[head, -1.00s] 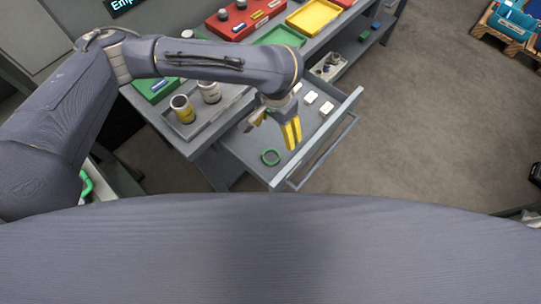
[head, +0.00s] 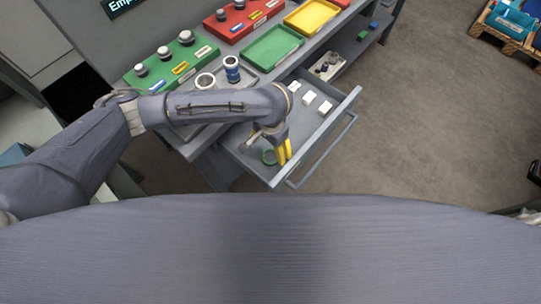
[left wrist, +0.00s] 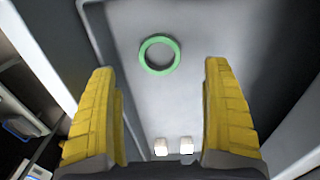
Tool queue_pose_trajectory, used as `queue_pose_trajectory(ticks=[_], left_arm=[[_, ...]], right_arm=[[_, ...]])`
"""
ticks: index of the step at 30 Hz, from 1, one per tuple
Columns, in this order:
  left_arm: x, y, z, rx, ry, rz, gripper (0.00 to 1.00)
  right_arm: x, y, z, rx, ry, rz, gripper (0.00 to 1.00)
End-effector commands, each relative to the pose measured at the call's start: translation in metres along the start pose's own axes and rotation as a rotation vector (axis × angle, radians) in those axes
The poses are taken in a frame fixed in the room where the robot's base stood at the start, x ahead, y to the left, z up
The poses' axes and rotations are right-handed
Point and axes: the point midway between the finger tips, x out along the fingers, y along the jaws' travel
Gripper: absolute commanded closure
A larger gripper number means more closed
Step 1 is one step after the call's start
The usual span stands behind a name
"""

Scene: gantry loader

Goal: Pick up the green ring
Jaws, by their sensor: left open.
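The green ring (head: 269,157) lies flat on the floor of the open grey drawer (head: 316,150), near its front left end in the head view. It shows whole in the left wrist view (left wrist: 160,54), beyond and between the fingertips. My left gripper (head: 283,152) is over the drawer with its yellow fingers pointing down, right beside the ring in the head view. In the left wrist view (left wrist: 160,75) its two fingers are wide apart with nothing between them. My right gripper does not show.
Several small white blocks (head: 309,97) lie further back in the drawer. The drawer walls stand close around. On the worktop are a green tray (head: 272,47), a yellow tray (head: 312,16) and a blue and white cylinder (head: 232,69).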

Motion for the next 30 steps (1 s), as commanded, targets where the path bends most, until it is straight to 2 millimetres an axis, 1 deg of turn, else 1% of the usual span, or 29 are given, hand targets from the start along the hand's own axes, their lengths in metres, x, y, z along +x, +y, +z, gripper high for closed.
queue_pose_trajectory(ticks=[8,18,21,24,30], left_arm=[[0.011,0.001,0.000,0.000,-0.001,0.001,0.17],[0.051,0.001,0.001,-0.002,-0.002,0.002,0.17],[0.059,0.001,0.001,0.000,-0.001,0.001,0.17],[0.064,0.001,0.001,0.000,-0.002,0.001,0.17],[0.065,0.000,0.000,0.001,0.000,0.000,0.17]], right_arm=[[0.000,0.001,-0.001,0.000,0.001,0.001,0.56],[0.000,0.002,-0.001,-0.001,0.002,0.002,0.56],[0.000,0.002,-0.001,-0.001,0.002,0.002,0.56],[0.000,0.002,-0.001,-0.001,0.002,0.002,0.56],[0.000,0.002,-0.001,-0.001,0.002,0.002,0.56]])
